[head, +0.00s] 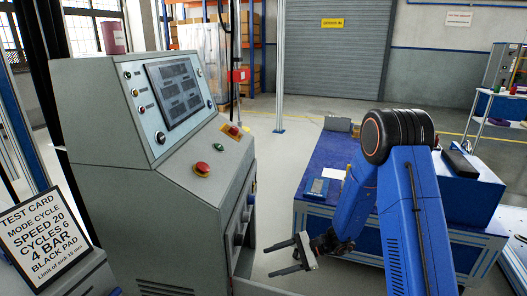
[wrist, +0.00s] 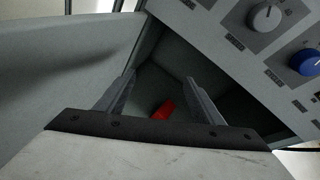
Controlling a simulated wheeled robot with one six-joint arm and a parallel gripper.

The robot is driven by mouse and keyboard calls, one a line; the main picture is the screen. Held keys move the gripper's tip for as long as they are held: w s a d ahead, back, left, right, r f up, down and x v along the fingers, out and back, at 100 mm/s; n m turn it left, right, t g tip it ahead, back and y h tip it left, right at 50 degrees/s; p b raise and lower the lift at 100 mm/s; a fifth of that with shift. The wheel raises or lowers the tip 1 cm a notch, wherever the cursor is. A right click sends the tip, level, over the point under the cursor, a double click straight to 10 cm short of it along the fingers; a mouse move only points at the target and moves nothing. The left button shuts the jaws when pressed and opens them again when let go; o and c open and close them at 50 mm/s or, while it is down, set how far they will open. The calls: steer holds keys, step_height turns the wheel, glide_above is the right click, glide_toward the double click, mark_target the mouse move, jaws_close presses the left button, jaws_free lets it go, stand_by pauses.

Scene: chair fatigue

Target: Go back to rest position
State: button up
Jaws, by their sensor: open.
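My gripper (head: 268,260) is open, its two fingers pointing left toward the lower front of the grey control console (head: 100,140). In the wrist view the fingers of my gripper (wrist: 160,86) stand apart with nothing between their tips. Beyond them is a dark recess, perhaps an open drawer, with a small red object (wrist: 163,110) lying inside. I cannot tell what the red object is. A grey panel with a grey knob (wrist: 265,17) and a blue knob (wrist: 304,62) is close at the upper right of the wrist view.
The console has a red emergency button (head: 202,168) and a screen (head: 175,90). A test card (head: 40,235) leans at the lower left. A blue workbench (head: 320,190) stands behind my arm at the right. Open floor (head: 285,150) lies between console and bench.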

steer(key=s+d+r+n+g+h, duration=0.1)
steer(key=s+d+r+n+h, duration=0.25)
steer(key=s+r, duration=0.4)
steer(key=s+d+r+n+h, duration=0.2)
steer(key=s+d+r+n, duration=0.2)
steer(key=s+r, duration=0.4)
steer(key=s+d+r+n+t+h, duration=0.2)
steer(key=s+d+r+t+h, duration=0.1)
steer(key=s+d, duration=0.4)
steer(key=s+d+r+n+t+h, duration=0.3)
steer(key=s+d+r+h, duration=0.2)
steer(key=s+d+r, duration=0.3)
steer(key=shift+s+d+r+t, duration=0.2)
steer(key=shift+d+r+t, duration=0.1)
steer(key=shift+d, duration=0.9)
